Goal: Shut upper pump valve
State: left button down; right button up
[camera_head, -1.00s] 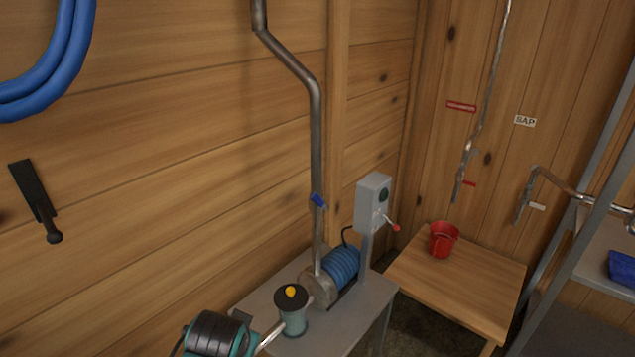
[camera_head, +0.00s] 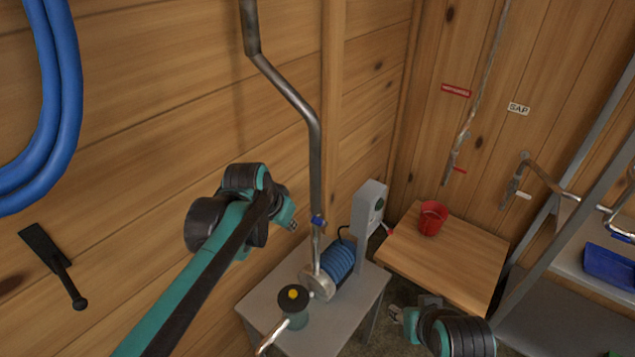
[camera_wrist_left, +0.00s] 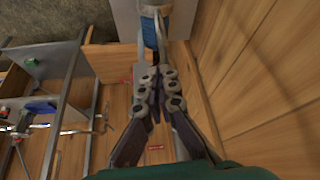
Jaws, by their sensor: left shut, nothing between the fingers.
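The upper pump valve has a small blue handle (camera_head: 318,222) on the vertical metal pipe (camera_head: 316,150) above the pump. In the head view, my left gripper (camera_head: 294,226) is just left of this handle with a small gap visible; it is shut and empty. Its fingers fill the middle of the left wrist view, and the valve handle cannot be clearly told apart there. My right gripper (camera_head: 393,315) is low in the head view, right of the pump table and away from the valve; whether its fingers are apart is too small to tell.
The pump with its blue ribbed motor (camera_head: 339,261) stands on a grey table (camera_head: 345,318), beside a grey switch box (camera_head: 369,207). A yellow-topped filter housing (camera_head: 294,300) is in front. A wooden table (camera_head: 465,262) holds a red bucket (camera_head: 432,217). The wooden wall lies close behind the pipe.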

pick_arm(q)
jog(key=w+d+r+p, duration=0.2)
jog(key=w, duration=0.1)
jog(key=w+d+r+m+p, duration=0.1)
jog(key=w+d+r+p, duration=0.1)
jog(key=w+p, duration=0.1)
jog(key=w+d+r+m+g+h+p, duration=0.1)
jog(key=w+d+r+p, duration=0.1)
jog(key=r, duration=0.1)
jog(key=shift+w+d+r, duration=0.1)
jog(key=shift+w, duration=0.3)
jog(key=p, duration=0.2)
send_over(320, 222)
jog(key=f, duration=1.1)
jog(key=shift+w+d+f, duration=0.1)
jog(key=shift+w, duration=0.25)
jog(key=shift+s+a+f, duration=0.2)
jog(key=shift+s+a, duration=0.05)
jog(key=shift+s, duration=0.15)
jog(key=shift+f, duration=0.1)
pick_arm(e)
notch_tip(320, 222, up, 12)
jog(key=shift+f, duration=0.25)
pick_arm(q)
jog(key=shift+w+d, duration=0.1)
